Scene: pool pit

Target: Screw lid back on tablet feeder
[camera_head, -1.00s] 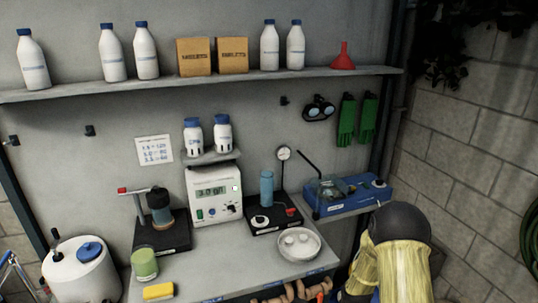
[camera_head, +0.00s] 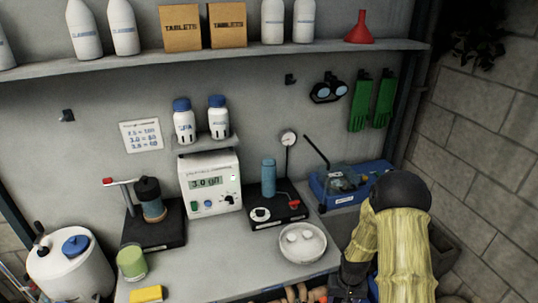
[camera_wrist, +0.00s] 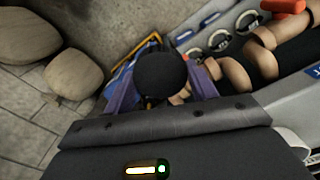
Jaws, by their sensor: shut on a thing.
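In the wrist view, my gripper (camera_wrist: 162,86) is shut on a round black lid-like thing (camera_wrist: 160,72). One purple-grey finger is on each side of it, and its smooth top faces the camera. What lies beneath it is mostly hidden; blue and yellow parts show just behind. In the head view, my yellow-sleeved arm (camera_head: 400,240) reaches down at the right, and my gripper is hidden behind it. I cannot tell for sure which thing is the tablet feeder.
The bench (camera_head: 215,272) carries a meter (camera_head: 210,183), a white bowl (camera_head: 303,243), a green cup (camera_head: 131,263) and a yellow sponge (camera_head: 147,295). A white drum (camera_head: 73,270) stands left. A blue tray (camera_head: 345,180) is near my arm. Tan straps (camera_wrist: 275,55) lie right of my gripper.

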